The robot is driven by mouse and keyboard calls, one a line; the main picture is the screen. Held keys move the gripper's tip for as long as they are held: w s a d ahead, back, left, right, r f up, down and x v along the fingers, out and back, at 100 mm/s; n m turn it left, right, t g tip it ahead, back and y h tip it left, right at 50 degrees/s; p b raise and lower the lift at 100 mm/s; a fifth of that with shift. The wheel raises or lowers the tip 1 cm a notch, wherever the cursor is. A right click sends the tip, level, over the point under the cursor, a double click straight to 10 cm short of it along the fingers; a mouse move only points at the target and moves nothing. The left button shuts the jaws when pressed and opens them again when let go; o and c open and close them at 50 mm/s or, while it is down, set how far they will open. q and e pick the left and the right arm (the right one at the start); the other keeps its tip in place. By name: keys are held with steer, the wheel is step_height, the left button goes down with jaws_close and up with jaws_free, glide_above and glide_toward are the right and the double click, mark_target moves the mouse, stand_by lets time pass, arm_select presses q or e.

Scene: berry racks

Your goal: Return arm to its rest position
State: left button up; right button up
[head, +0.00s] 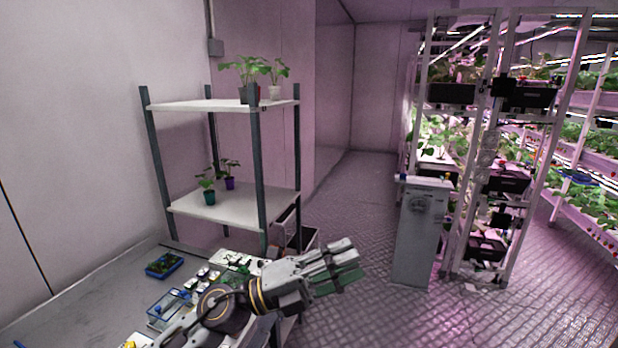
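My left arm comes in from the lower left, and its gripper (345,264) reaches to the right past the front corner of the shelf rack. The fingers point right over the floor, and I see no object between them. I cannot tell from this angle how far apart they are. The lower finger area looks greenish. My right gripper is not in view.
A grey workbench (85,290) at lower left holds a blue tray of plants (164,265) and small items beneath my arm. A two-tier shelf rack (215,200) with potted plants stands behind. A grey cabinet (420,232) and tall grow racks stand right. Floor between is clear.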

arm_select(q)
steer(key=w+a+f+n+t+y, duration=0.3)
steer(key=w+a+n+t+y, duration=0.2)
steer(key=a+n+t+y, duration=0.5)
steer(key=w+a+f+n+t+y, duration=0.3)
steer(key=w+a+n+t+y, duration=0.25)
steer(key=n, duration=0.85)
steer(key=s+a+f+n+g+y, duration=0.1)
steer(key=a+f+n+g+y, duration=0.2)
steer(key=f, duration=0.4)
steer(key=s+a+f+n+g+y, duration=0.2)
steer(key=a+f+n+y, duration=0.1)
steer(key=a+f, duration=0.35)
steer(key=s+a+f+n+g, duration=0.3)
steer(key=s+f+g, duration=0.8)
steer(key=s+f, duration=0.9)
steer(key=s+f+g, duration=0.1)
steer(key=s+f, duration=0.1)
steer(key=f, duration=1.5)
steer(key=s+f+g, duration=0.1)
steer(key=s+f, duration=0.1)
steer(key=f, duration=1.4)
steer(key=s+a+f, duration=0.2)
steer(key=s+f, duration=0.7)
steer(key=s, duration=0.2)
steer(key=s+a+f, duration=0.2)
steer(key=s+f, duration=0.8)
steer(key=shift+s+a+m+g, duration=0.25)
steer(key=shift+s+m+g, duration=0.1)
steer(key=shift+s+m, duration=0.05)
